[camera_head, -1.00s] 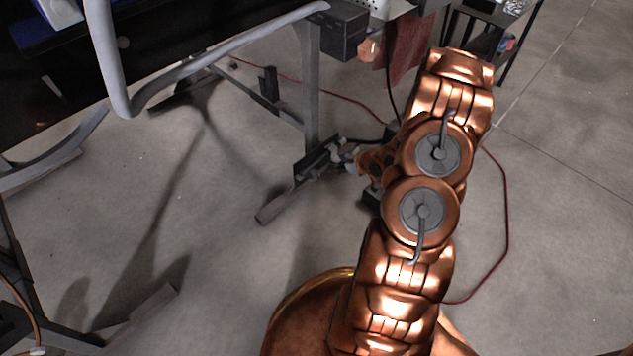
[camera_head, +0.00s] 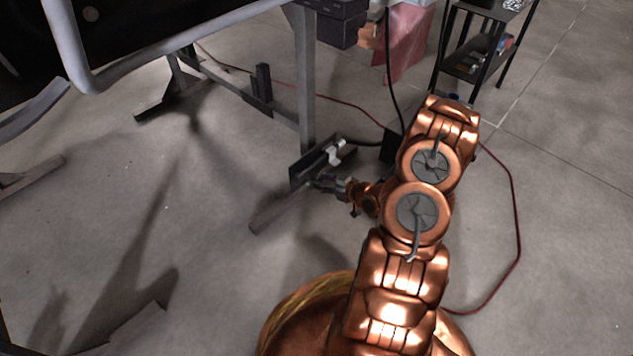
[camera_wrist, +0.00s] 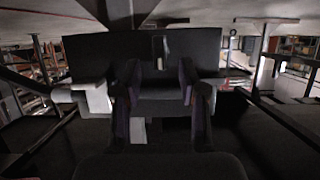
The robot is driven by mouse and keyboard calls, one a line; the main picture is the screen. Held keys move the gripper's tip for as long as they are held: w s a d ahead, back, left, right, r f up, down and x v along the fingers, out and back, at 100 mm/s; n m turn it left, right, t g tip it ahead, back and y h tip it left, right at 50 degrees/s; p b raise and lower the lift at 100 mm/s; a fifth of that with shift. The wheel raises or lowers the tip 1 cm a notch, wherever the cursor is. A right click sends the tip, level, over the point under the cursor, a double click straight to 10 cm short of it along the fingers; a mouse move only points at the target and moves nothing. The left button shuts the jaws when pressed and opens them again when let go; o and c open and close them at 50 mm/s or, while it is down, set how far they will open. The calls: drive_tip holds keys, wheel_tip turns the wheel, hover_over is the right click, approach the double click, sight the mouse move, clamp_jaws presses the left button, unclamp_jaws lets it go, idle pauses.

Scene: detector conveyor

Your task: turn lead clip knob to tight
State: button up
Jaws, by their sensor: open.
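A dark, flat plate (camera_head: 312,164) sits low beside a grey stand leg, with a light grey fitting (camera_head: 336,152) on it. I cannot tell surely which part is the lead clip knob. My gripper (camera_head: 330,184) is just in front of this plate, below the fitting. In the wrist view, my open gripper (camera_wrist: 160,82) faces a broad dark panel (camera_wrist: 90,55), its two fingers apart and nothing visibly held. A small upright light piece (camera_wrist: 160,62) on the panel shows between the fingertips; it may be the knob. Its setting is too dark and small to read.
The grey stand leg (camera_head: 306,90) rises behind the plate. A bent grey rail (camera_head: 190,57) crosses the upper left. A red cable (camera_head: 517,210) lies on the floor at right. A black shelf cart (camera_head: 480,50) stands at the back right. Floor at centre left is mostly clear.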

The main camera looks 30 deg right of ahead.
sight(317, 179)
drive_tip(key=shift+b+x, duration=0.65)
drive_tip(key=shift+x, duration=1.2)
clamp_jaws()
